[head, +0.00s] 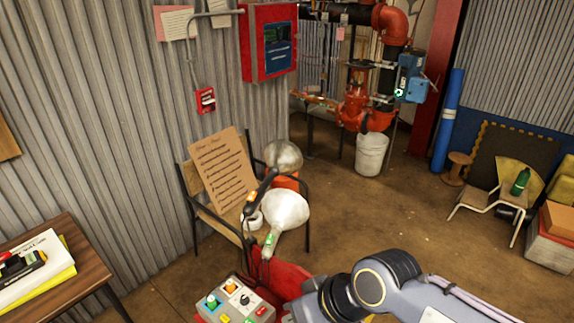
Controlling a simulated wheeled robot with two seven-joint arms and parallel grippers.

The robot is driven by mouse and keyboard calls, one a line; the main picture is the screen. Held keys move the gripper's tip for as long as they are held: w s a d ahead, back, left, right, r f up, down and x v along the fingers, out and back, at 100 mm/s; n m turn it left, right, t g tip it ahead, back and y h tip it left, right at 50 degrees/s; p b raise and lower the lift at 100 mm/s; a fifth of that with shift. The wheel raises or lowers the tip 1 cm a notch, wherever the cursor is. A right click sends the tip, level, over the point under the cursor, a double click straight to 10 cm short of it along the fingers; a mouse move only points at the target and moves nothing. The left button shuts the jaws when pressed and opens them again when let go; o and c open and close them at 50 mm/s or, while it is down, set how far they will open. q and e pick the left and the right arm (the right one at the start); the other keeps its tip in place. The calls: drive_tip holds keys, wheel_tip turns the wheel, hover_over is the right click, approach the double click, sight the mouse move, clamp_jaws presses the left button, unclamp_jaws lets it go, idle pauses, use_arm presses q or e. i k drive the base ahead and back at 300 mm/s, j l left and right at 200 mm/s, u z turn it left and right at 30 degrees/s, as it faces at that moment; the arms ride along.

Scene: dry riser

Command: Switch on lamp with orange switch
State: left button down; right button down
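A lamp with a grey rounded shade (283,155) and a dark stem stands on or by the wooden chair. An orange spot, seemingly its orange switch (250,197), shows low on the stem. A second lamp with a white shade (287,208) is in front of it, with a green spot, seemingly its switch (268,239), on its neck. I cannot tell whether either lamp is lit. My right arm comes in from the bottom right, its dark wrist end near the red surface, below and right of the lamps. The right gripper's fingers do not show. My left gripper is out of view.
A control box (236,300) with coloured buttons and knobs is at the bottom. The chair (201,209) holds a brown notice board (222,170). A wooden table (86,262) is at left. Pipes and a white bucket (371,154) stand behind. The floor at right centre is clear.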

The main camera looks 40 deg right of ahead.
sight(252, 196)
drive_tip(key=z, duration=1.1)
